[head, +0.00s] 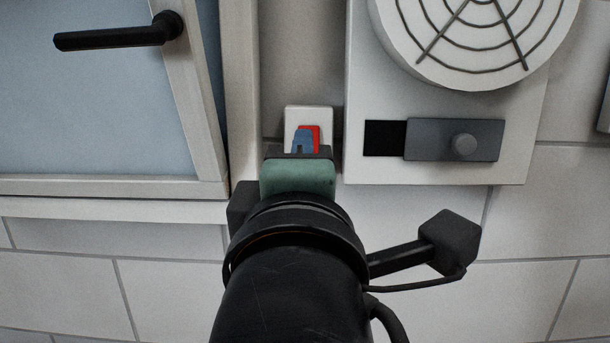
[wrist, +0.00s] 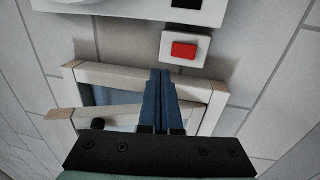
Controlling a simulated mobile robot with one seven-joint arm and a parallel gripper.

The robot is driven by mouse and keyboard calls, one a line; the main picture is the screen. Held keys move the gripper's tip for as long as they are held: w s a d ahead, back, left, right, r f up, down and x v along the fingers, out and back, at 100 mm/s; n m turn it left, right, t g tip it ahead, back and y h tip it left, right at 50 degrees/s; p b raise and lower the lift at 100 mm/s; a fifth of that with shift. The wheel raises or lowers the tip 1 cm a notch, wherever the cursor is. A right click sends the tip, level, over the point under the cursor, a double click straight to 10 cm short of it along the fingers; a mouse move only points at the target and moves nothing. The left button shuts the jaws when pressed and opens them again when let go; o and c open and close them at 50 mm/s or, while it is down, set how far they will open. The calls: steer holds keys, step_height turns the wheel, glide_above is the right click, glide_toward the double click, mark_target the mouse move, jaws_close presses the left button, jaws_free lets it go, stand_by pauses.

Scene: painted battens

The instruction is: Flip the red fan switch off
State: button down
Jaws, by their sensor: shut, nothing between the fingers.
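The red fan switch (head: 313,134) is a red rocker on a white plate (head: 309,112) on the wall. In the head view my gripper (head: 303,134) is in front of it and hides its left and lower part. In the wrist view the red rocker (wrist: 184,50) shows whole on its white plate. My gripper (wrist: 160,75) has its blue fingers shut together with nothing between them. The fingertips appear just beside the plate's lower corner in that view. I cannot tell whether they touch it.
A round fan grille (head: 470,35) is on a white panel right of the switch, above a grey slider with a knob (head: 463,146). A framed window (head: 95,110) with a black handle (head: 120,36) is at left. Tiled wall lies below.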

steer(key=s+r+m+t+b, duration=0.4)
steer(key=s+m+t, duration=0.3)
steer(key=m, duration=1.1)
steer(key=shift+s+d+r+t+b, duration=0.25)
steer(key=shift+s+d+b, duration=0.2)
steer(key=shift+s, duration=0.65)
